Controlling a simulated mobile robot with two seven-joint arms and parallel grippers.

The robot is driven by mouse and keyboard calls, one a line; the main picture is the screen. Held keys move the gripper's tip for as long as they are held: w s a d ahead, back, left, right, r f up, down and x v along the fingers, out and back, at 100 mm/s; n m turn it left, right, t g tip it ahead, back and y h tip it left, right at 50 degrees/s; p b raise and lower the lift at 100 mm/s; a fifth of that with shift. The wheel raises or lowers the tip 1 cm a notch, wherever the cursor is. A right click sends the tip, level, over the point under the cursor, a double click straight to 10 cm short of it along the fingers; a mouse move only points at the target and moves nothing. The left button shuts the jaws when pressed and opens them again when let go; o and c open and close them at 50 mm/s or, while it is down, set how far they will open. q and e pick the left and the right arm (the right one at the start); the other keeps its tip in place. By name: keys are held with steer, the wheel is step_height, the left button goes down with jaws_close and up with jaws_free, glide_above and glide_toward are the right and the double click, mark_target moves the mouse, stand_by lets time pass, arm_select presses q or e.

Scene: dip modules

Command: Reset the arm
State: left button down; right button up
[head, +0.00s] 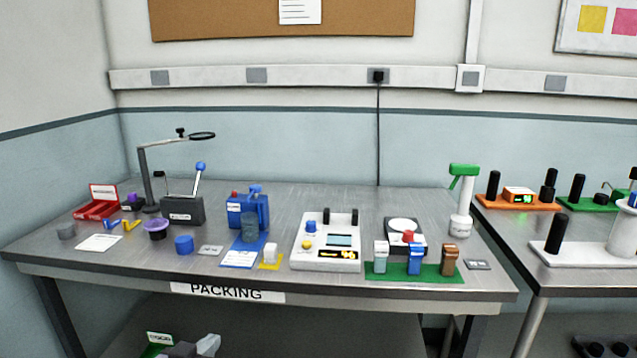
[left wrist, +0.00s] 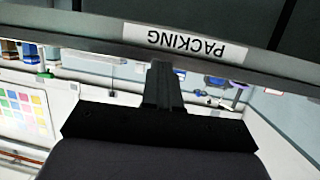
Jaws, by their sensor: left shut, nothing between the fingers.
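My left gripper (left wrist: 162,76) shows in the left wrist view as a dark body with its two fingers together, shut and empty. It appears in front of the front edge of the packing table (left wrist: 80,33), whose PACKING label (left wrist: 185,43) is upside down in that view. The gap between fingertips and table edge is hard to judge. In the head view the whole packing table (head: 120,258) shows, and neither arm nor gripper is visible there. My right gripper is in neither view.
The packing table holds a lever press (head: 183,211), a blue device (head: 247,212), a white instrument (head: 325,240) and a green rack (head: 415,273) with several modules. A green-topped stand (head: 462,200) is at its right end. A second table (head: 515,240) stands to the right.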

arm_select(q)
steer(key=s+f+g, duration=0.1)
steer(key=s+f, duration=0.3)
steer(key=s, duration=0.5)
steer(key=s+f+g+p, duration=0.1)
steer(key=s+f, duration=0.4)
steer(key=s, duration=0.3)
steer(key=s+f+g, duration=0.1)
steer(key=s+f, duration=0.4)
steer(key=s, duration=0.4)
steer(key=shift+s+d+f+g+y, duration=0.15)
steer(key=shift+s+d+g+y, duration=0.15)
steer(key=shift+y, duration=0.1)
